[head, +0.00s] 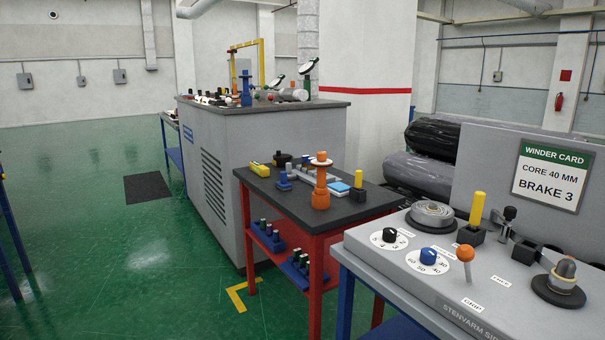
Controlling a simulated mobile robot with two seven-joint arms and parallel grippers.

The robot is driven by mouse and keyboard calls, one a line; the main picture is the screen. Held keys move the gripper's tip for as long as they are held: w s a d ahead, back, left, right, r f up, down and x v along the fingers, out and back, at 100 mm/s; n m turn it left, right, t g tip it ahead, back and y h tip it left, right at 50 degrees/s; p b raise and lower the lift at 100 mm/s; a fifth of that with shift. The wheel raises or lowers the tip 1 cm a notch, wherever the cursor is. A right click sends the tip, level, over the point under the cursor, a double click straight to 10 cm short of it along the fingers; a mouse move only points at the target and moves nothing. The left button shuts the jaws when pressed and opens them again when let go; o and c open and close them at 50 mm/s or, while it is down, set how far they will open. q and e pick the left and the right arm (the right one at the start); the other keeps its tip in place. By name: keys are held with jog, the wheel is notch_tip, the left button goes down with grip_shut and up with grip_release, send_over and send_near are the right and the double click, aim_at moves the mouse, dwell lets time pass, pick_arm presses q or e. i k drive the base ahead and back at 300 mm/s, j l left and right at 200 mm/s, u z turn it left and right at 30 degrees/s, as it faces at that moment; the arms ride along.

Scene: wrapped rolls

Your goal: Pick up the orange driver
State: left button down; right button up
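An upright orange piece (321,188) with a wide foot and a flared top stands on the dark top of the small red-framed table (290,205). A pale disc lies across its top, and a small orange knob or handle (321,157) sticks up above the disc. I cannot tell whether this is the driver or a stand holding it. An orange ball-topped lever (465,254) stands on the grey control console at the right. Neither of my grippers is in view.
Around the orange piece are a yellow-handled item (358,181) in a black block, a light blue block (338,187) and a yellow tool (259,169). The grey console (400,262) stands close at the right. A large grey cabinet (225,165) stands behind. Green floor is open at left.

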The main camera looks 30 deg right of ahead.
aim_at(320, 188)
jog(key=i+z, duration=0.2)
jog(key=i, duration=0.35)
jog(key=i+j+z, duration=0.2)
jog(key=i, duration=0.35)
jog(key=i+j+z, duration=0.2)
jog(key=i+z, duration=0.15)
jog(key=i+j+z, duration=0.35)
jog(key=i+l, duration=0.05)
